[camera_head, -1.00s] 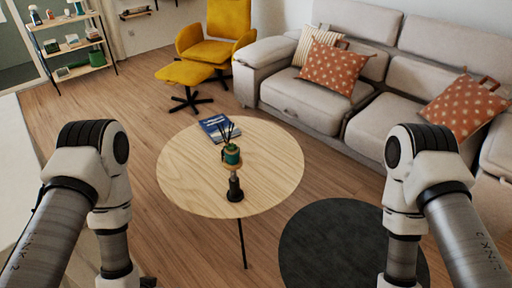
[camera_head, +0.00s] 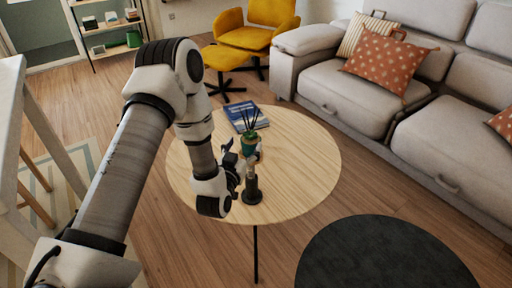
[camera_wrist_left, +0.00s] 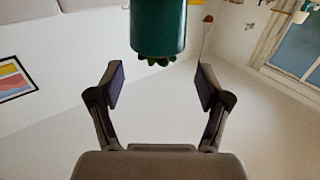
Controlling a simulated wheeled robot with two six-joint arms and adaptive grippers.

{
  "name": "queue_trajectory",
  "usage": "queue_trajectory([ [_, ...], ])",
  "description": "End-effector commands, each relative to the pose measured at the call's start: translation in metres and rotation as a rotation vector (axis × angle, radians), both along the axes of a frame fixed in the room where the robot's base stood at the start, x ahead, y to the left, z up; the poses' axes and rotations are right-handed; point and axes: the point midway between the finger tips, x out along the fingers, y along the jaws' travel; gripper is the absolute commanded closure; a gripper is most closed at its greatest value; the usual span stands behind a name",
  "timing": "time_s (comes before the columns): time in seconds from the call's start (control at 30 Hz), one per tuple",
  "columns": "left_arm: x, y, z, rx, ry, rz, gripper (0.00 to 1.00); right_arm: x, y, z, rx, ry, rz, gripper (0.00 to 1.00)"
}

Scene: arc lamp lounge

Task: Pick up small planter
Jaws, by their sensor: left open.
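The small planter (camera_head: 249,145) is a dark green pot with a plant and thin dark stalks, standing on the round wooden table (camera_head: 300,165). In the left wrist view the green pot (camera_wrist_left: 158,28) appears upside down at the top, with leaves along its lower edge. My left gripper (camera_head: 236,162) is just left of and near the planter in the head view. Its jaws (camera_wrist_left: 159,88) are open and empty, with the pot beyond the fingertips and centred between them. My right gripper is not in view.
A dark upright object (camera_head: 252,190) stands on the table in front of the planter, close to my left gripper. A blue book (camera_head: 247,117) lies behind it. The table's right side is clear. A grey sofa (camera_head: 350,100) and yellow chair (camera_head: 262,38) stand beyond.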

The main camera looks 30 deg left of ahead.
Motion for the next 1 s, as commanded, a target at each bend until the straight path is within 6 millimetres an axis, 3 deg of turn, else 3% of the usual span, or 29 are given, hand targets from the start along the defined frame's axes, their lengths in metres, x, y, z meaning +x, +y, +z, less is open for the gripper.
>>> queue_trajectory([
  [0.3, 0.050, 0.009, 0.001, 0.001, -0.001, -0.001, 0.23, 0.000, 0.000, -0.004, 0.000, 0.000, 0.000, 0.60],
  [0.53, 0.055, 0.010, 0.001, 0.000, 0.003, -0.001, 0.23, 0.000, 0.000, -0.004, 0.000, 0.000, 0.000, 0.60],
  [0.57, 0.054, 0.010, 0.001, 0.000, 0.003, -0.001, 0.26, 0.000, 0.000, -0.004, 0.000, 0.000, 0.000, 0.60],
  [0.77, 0.054, 0.010, 0.001, 0.000, 0.003, -0.001, 0.97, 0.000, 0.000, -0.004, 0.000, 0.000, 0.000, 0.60],
  [1.0, 0.054, 0.010, 0.001, 0.000, 0.002, -0.001, 0.98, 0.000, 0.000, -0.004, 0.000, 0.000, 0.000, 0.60],
])
